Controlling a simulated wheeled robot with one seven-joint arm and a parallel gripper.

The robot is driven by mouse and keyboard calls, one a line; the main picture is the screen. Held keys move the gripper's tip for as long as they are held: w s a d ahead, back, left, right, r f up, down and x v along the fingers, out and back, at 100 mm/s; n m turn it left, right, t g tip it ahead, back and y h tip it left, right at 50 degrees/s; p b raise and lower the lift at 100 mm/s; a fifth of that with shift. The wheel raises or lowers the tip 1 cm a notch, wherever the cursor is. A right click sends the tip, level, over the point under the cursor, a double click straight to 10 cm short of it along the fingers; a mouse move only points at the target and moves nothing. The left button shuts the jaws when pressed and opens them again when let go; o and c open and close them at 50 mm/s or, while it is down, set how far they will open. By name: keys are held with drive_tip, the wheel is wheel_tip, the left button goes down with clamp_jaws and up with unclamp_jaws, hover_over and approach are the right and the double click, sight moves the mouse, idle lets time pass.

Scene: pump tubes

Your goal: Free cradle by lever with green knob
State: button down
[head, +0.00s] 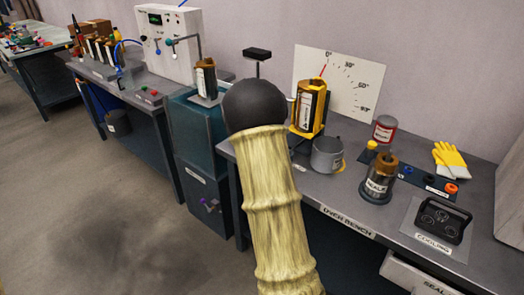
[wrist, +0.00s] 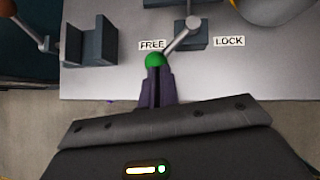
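The lever's green knob (wrist: 154,60) shows in the wrist view beside the FREE label (wrist: 152,45). Its pale rod slants down-left from a silver pivot (wrist: 193,22), so the lever lies toward FREE and away from the LOCK label (wrist: 229,41). My gripper (wrist: 157,73) has its purple fingers close together with a narrow dark slit between them. The fingertips are right at the knob; it does not look enclosed between them. In the head view the cradle (head: 302,134) holds a yellow cylinder (head: 311,105), roughly upright before the angle dial (head: 340,82). My arm hides the lever and gripper there.
A grey pot (head: 327,154) stands close to the cradle. A metal cylinder (head: 378,180), a red-and-white can (head: 384,128), yellow gloves (head: 450,158) and a cooling rack (head: 442,221) are farther right. A grey block (wrist: 90,42) is left of the lever in the wrist view.

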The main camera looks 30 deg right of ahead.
drive_tip(key=shift+s+f, duration=0.25)
drive_tip(key=shift+s, duration=0.15)
drive_tip(key=a+f+v, duration=0.1)
drive_tip(key=v, duration=1.2)
drive_tip(key=shift+s+a+p, duration=0.15)
drive_tip(key=shift+a+p, duration=0.15)
drive_tip(key=shift+p, duration=0.1)
